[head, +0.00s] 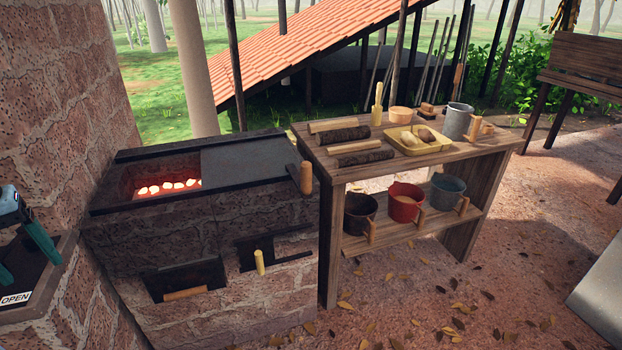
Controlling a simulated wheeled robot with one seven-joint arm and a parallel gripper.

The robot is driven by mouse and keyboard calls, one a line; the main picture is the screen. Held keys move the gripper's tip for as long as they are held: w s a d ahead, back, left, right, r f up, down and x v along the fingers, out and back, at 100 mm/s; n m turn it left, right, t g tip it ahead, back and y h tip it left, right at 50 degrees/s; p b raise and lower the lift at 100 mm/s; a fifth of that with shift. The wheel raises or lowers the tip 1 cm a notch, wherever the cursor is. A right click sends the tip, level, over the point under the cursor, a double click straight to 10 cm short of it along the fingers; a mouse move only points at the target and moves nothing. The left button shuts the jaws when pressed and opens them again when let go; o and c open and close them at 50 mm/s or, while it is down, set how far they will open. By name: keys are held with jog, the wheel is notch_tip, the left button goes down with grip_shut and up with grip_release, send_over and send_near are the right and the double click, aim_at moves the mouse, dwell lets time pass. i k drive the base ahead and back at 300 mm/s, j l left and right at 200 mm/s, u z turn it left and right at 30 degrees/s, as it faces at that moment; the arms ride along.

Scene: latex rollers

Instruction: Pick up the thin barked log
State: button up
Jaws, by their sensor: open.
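Two dark barked logs lie on the wooden table. The thinner-looking one (366,158) lies at the table's front left, and a thicker one (344,135) lies behind it. Pale split pieces of wood lie beside them, one between the two logs (353,146) and one behind (333,125). My gripper (32,272) is at the far left edge of the head view, partly cut off. Its teal fingers point down and are apart, with nothing seen between them. It is far from the logs, with the brick stove between.
The brick stove (200,240) has glowing coals (168,187) in its open top. The table (480,160) also bears a yellow tray (447,141) and a grey metal mug (456,121). Several pots, one red (405,202), stand on its lower shelf. A brick wall (60,110) rises at left.

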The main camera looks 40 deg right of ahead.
aim_at(379, 156)
jog(key=l, duration=2.85)
jog(key=k, duration=0.05)
